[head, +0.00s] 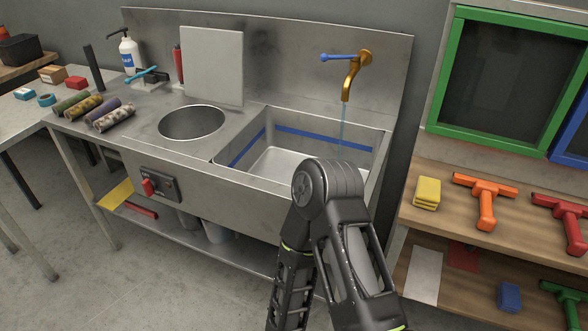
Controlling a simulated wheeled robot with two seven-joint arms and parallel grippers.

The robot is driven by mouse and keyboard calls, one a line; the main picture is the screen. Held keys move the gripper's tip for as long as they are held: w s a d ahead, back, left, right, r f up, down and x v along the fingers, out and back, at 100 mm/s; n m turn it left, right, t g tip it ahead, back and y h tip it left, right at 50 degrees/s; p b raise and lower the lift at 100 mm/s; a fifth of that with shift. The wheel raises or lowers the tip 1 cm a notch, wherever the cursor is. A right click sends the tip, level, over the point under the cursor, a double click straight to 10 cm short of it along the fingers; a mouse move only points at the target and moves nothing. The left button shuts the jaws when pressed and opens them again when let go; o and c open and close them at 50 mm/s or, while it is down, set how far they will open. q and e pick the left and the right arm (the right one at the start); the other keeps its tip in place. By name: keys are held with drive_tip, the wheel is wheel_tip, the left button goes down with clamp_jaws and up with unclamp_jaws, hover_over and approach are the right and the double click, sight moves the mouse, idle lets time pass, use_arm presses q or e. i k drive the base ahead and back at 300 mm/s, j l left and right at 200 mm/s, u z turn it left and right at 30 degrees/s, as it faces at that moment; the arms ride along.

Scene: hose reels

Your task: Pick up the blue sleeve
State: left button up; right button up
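Several short paint-roller-like sleeves lie side by side on the left end of the steel counter. One is dull green (68,103), one is mottled tan (84,107), and one is greyish blue-purple (100,111), the nearest in colour to blue. Another mottled sleeve (115,119) lies at the right of the row. No plainly blue sleeve shows. Neither gripper is in view. Only a bent dark arm of mine shows at the bottom centre, in front of the sink, and I cannot tell which arm it is.
A round basin (192,123) and a rectangular sink (300,158) with running water from a brass tap (354,75) sit in the counter. A soap bottle (129,55) stands behind the sleeves. A wooden shelf (415,178) at right holds squeegee-like tools. The floor at lower left is clear.

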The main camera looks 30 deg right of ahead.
sight(115, 103)
drive_tip(key=i+z, duration=0.1)
drive_tip(key=z, duration=0.6)
drive_tip(key=i+j+z, duration=0.25)
drive_tip(key=j+z, duration=0.3)
drive_tip(key=j, duration=0.15)
drive_tip(key=i+j+z, duration=0.25)
drive_tip(key=j, duration=0.15)
drive_tip(key=j+z, duration=0.25)
drive_tip(key=i+j+z, duration=0.1)
drive_tip(key=j, duration=2.15)
drive_tip(key=i+z, duration=0.05)
